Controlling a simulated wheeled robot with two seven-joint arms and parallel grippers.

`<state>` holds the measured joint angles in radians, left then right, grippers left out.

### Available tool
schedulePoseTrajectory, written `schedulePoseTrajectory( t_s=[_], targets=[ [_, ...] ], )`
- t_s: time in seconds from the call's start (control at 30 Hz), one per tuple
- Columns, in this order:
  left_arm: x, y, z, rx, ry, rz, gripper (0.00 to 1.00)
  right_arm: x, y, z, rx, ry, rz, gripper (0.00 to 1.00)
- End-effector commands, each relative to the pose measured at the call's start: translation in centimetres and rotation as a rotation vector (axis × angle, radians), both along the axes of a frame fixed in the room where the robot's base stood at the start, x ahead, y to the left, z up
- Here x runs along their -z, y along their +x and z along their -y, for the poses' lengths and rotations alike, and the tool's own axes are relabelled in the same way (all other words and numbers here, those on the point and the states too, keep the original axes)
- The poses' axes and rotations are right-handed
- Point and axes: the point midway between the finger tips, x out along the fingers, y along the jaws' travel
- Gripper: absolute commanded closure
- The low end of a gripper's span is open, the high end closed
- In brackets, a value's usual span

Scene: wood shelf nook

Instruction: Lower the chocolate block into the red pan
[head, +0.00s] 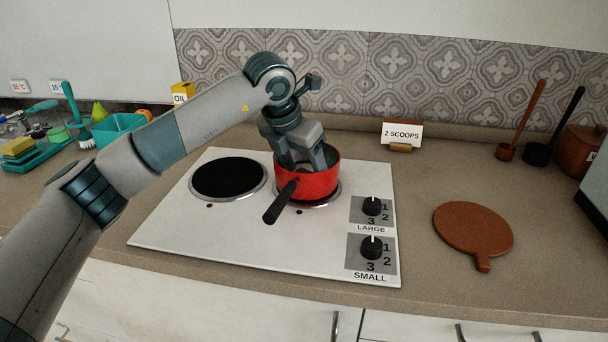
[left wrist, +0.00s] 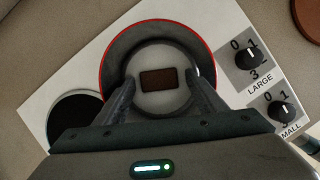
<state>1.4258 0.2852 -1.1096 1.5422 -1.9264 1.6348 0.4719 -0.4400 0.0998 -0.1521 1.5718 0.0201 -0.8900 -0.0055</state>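The red pan (head: 318,184) stands on the right, rear burner of the white cooktop, its black handle pointing toward the front left. My left gripper (head: 307,166) reaches down into the pan from above. In the left wrist view the gripper (left wrist: 161,76) is open, with its two fingers apart inside the pan's red rim (left wrist: 104,62). The dark brown chocolate block (left wrist: 158,79) lies on the pan's pale floor between the fingers, with a gap on each side. In the head view the block is hidden by the pan wall and gripper. My right gripper is not in view.
The cooktop (head: 160,230) has an empty black burner (head: 228,179) left of the pan and two knobs (head: 372,206) at its right. A "2 SCOOPS" card (head: 402,134) stands behind. A round brown board (head: 472,229) lies right. A teal bin (head: 118,131) stands at left.

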Motion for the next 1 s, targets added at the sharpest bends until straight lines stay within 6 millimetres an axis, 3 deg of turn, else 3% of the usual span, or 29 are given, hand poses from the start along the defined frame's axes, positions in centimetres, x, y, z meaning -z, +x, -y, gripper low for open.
schedulePoseTrajectory(
  t_s=[0.47, 0.67, 1.0],
  targets=[
    [-1.0, -0.2, -0.3, -0.003, 0.0, 0.001, 0.32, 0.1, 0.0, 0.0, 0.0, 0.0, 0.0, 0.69],
    [-3.4, -1.0, -0.9, 0.0, 0.001, 0.004, 0.32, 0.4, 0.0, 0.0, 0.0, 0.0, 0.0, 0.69],
    [-9.7, -3.0, -2.5, -0.001, 0.0, 0.004, 0.32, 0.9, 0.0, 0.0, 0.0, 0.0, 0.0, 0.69]
  ],
)
